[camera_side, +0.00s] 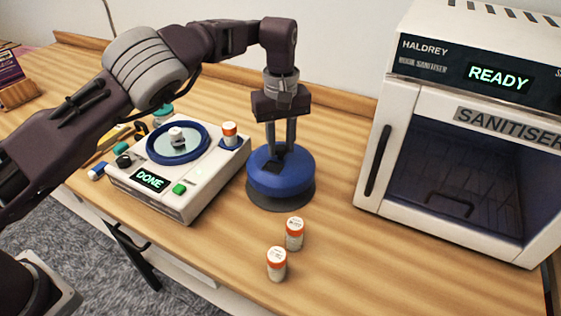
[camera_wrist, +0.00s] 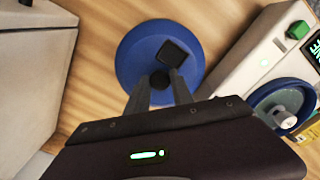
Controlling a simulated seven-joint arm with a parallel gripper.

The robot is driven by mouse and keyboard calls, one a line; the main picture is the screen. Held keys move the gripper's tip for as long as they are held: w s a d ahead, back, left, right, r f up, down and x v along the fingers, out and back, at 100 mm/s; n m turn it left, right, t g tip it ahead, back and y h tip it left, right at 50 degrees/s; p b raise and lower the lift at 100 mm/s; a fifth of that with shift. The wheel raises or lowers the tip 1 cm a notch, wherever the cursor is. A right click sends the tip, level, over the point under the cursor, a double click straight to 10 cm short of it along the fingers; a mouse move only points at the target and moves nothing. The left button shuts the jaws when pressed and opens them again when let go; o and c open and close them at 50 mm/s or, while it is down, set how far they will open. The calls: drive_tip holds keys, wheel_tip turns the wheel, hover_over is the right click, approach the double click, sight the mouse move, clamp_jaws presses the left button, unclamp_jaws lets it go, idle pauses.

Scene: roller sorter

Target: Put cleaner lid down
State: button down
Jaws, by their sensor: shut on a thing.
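The cleaner lid (camera_side: 281,178) is a blue round cover with a dark knob, right of the cleaner in the side view. My gripper (camera_side: 279,150) points straight down and is shut on the lid's knob. The wrist view shows the blue lid (camera_wrist: 135,62) level under the fingertips (camera_wrist: 160,82). A dark grey round area (camera_side: 283,203) shows directly below the lid; I cannot tell whether the two touch. The white cleaner (camera_side: 203,187) reads DONE, and its round blue-rimmed basin is uncovered, with a small white piece inside.
A white sanitiser (camera_side: 470,140) reading READY stands at the right. Bare table lies between it and the lid.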

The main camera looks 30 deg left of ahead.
sight(281, 147)
drive_tip(key=shift+f, duration=1.9)
drive_tip(key=shift+f, duration=0.1)
drive_tip(key=c, duration=1.1)
unclamp_jaws()
wheel_tip(281, 147, up, 12)
drive_tip(key=shift+r, duration=0.1)
drive_tip(key=shift+r, duration=0.1)
